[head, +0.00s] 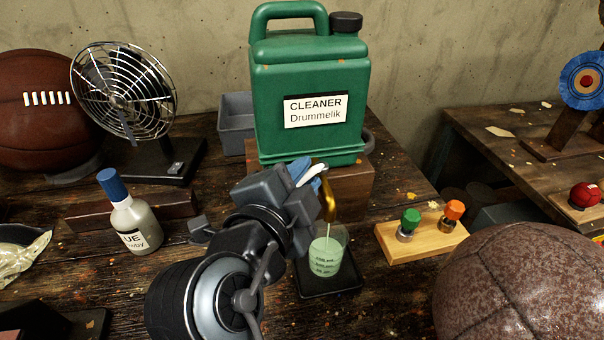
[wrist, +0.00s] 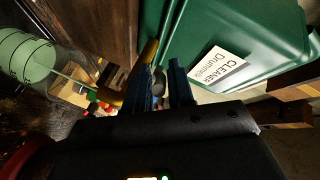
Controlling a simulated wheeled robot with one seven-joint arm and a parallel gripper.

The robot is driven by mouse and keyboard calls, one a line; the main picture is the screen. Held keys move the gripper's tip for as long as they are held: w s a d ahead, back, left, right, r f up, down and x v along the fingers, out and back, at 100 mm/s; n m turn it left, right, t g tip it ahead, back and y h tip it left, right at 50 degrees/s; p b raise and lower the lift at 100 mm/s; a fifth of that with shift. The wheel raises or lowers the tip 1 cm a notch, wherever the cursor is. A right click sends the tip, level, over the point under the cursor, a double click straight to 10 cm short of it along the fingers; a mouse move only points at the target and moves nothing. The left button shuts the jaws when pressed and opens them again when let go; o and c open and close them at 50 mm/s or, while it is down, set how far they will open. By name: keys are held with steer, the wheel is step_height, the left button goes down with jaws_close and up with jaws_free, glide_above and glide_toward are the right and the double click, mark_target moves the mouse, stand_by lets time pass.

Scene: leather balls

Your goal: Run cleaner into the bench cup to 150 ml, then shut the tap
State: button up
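The green cleaner canister (head: 310,75) stands on a wooden block (head: 352,190), its label facing me. A brass tap (head: 329,207) sticks out below it; it also shows in the wrist view (wrist: 146,62). A thin pale green stream (wrist: 75,80) runs from the tap into the clear bench cup (head: 328,256). The cup stands upright on a black pad (head: 345,285), holding pale green liquid near its upper markings; I cannot read the exact level. My gripper (wrist: 165,75) is at the tap, its blue fingers apart around the white handle (head: 312,174). I cannot tell if they touch it.
A blue-capped bottle (head: 135,220) and a fan (head: 125,95) stand to the left. A wooden board (head: 420,238) with green and orange knobs lies right of the cup. A large brown leather ball (head: 525,285) fills the front right.

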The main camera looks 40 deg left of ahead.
jaws_close()
stand_by(0.4)
